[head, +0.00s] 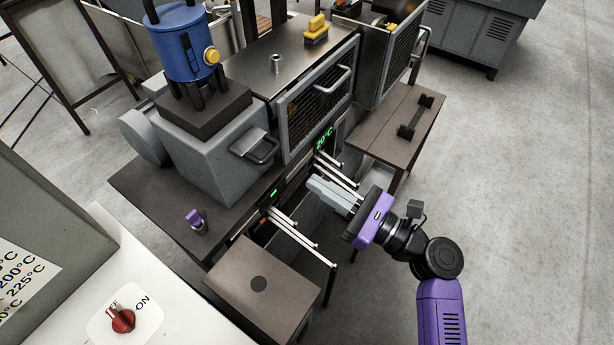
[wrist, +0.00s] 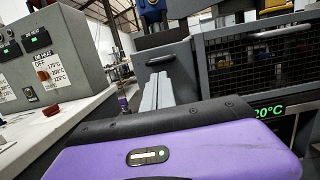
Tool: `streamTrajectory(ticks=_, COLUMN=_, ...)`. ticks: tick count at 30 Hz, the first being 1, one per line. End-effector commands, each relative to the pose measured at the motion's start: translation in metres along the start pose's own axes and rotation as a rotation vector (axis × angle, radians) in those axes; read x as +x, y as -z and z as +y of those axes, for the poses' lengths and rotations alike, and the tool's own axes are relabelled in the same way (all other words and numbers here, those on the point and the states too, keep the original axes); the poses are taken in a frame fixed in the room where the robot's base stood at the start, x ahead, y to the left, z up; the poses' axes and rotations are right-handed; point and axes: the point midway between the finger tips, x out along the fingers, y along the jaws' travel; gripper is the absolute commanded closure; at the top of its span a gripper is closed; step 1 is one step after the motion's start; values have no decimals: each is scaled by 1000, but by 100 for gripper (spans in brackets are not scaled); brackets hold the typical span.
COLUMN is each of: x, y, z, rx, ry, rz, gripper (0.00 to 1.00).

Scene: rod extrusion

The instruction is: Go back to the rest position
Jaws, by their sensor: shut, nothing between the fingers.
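My gripper (head: 327,192) is shut and empty, with its grey fingers pressed together. In the head view it hangs at the front of the extrusion machine, beside several pale thin rods (head: 292,230) that stick out of the machine. I cannot tell whether the fingers touch a rod. In the wrist view the closed fingers (wrist: 157,92) point toward the machine. My purple arm reaches in from the lower right.
The machine has a caged door (head: 318,93), a green 20°C display (head: 324,138) and a blue motor (head: 183,47). A small brown table (head: 265,288) and a side bench (head: 398,135) stand close by. A white control panel with a red knob (head: 122,319) is at lower left. Floor (head: 520,200) at right is clear.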

Motion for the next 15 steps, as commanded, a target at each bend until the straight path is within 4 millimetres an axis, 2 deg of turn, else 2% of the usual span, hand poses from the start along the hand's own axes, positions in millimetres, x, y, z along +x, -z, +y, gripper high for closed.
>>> streamTrajectory(ticks=7, x=-39, y=1, z=0, rx=-1, ry=2, rz=0, gripper=100)
streamTrajectory(ticks=15, x=-56, y=0, z=0, rx=1, ry=-1, rz=0, gripper=100)
